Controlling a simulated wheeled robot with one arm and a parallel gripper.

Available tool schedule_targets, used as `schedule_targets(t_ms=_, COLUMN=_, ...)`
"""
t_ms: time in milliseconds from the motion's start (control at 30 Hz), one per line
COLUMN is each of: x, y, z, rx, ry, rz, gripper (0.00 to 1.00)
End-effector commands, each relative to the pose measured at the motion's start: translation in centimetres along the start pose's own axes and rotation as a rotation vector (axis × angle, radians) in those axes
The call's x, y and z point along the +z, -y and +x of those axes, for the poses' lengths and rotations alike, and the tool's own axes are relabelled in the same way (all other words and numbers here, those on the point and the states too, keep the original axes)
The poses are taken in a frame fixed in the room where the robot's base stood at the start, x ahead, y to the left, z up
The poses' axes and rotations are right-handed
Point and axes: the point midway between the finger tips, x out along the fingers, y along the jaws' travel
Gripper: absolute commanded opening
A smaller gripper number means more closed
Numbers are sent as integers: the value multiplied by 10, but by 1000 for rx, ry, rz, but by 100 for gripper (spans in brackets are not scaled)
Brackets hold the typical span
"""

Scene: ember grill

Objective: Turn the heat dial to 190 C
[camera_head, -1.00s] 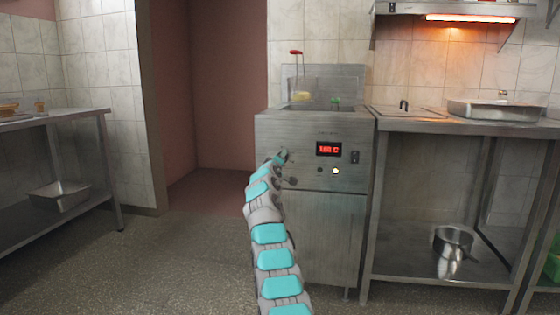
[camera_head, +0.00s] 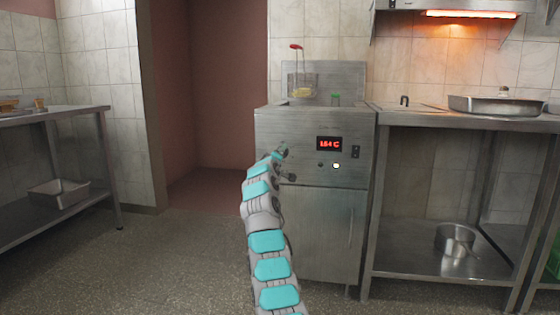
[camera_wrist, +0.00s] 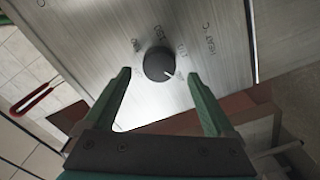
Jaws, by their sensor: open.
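The heat dial (camera_wrist: 159,64) is a round black knob with a white mark pointing to the lower right in the wrist view. Numbers and the word HEAT are printed around it. My gripper (camera_wrist: 158,74) is open, its two green fingers apart on either side below the dial, with nothing between them. In the head view my gripper (camera_head: 282,151) is at the left of the fryer's front panel and hides the dial. The red display (camera_head: 329,144) seems to read 164 C, though the digits are small.
The steel fryer (camera_head: 320,230) holds a wire basket (camera_head: 303,84) with a red handle. A steel table (camera_head: 450,124) with a tray (camera_head: 497,105) stands at its right. Another table (camera_head: 60,116) is at the far left. The floor in front is free.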

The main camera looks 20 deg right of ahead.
Motion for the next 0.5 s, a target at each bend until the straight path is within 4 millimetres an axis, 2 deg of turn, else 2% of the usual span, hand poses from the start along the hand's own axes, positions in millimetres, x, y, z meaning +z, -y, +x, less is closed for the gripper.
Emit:
schedule_targets(t_ms=367, x=2, y=1, z=-26, rx=-2, ry=1, rz=2, gripper=90)
schedule_targets(t_ms=500, x=2, y=3, z=-41, rx=3, ry=-1, rz=2, gripper=90)
